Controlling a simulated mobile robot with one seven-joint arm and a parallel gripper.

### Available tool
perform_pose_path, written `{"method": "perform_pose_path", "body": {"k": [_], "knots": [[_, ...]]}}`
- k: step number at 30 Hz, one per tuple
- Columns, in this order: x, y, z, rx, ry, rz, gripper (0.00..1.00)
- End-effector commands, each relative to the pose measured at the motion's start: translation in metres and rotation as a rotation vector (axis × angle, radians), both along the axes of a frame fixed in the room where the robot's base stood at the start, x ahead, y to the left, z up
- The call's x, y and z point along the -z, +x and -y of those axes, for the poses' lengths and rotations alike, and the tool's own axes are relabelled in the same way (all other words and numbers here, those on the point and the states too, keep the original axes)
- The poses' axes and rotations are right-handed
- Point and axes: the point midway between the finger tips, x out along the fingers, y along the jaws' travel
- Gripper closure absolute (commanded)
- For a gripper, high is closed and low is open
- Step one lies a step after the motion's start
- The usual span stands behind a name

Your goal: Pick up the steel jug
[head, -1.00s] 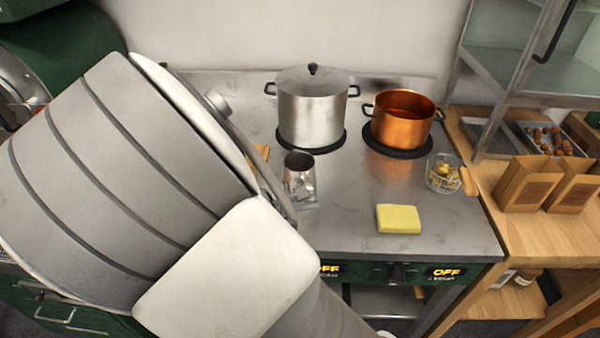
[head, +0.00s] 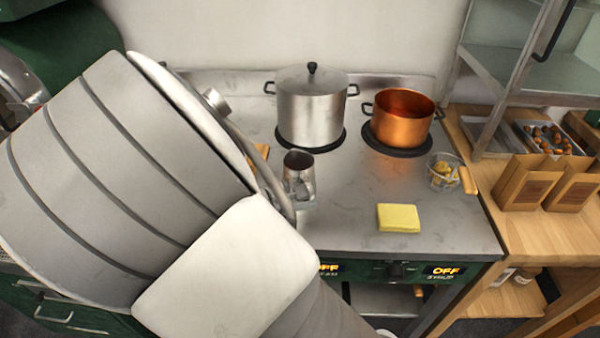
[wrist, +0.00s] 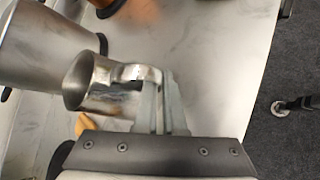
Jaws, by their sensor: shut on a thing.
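The steel jug (head: 299,168) stands upright on the steel worktop, in front of the lidded pot. In the wrist view the jug (wrist: 98,88) lies left of the fingers, its mouth facing left and its handle side towards my gripper. My gripper (wrist: 162,88) is shut on the jug's handle. In the head view my arm hides most of the gripper. Whether the jug's base touches the worktop is hard to tell.
A lidded steel pot (head: 311,108) and a copper pot (head: 401,122) stand on burners behind the jug. A yellow sponge (head: 398,217) and a wire basket (head: 442,170) with yellowish pieces lie to the right. Paper bags (head: 523,183) stand on the wooden counter.

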Motion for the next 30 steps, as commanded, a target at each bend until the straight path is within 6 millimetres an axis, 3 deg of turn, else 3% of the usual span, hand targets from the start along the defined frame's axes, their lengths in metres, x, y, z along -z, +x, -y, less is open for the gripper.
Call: {"method": "perform_pose_path", "body": {"k": [14, 26, 30], "knots": [[-0.009, 0.0, 0.0, 0.0, 0.001, -0.001, 1.0], [-0.047, 0.0, 0.0, -0.001, 0.001, 0.0, 1.0], [-0.053, -0.011, 0.015, 0.0, 0.001, -0.001, 1.0]]}}
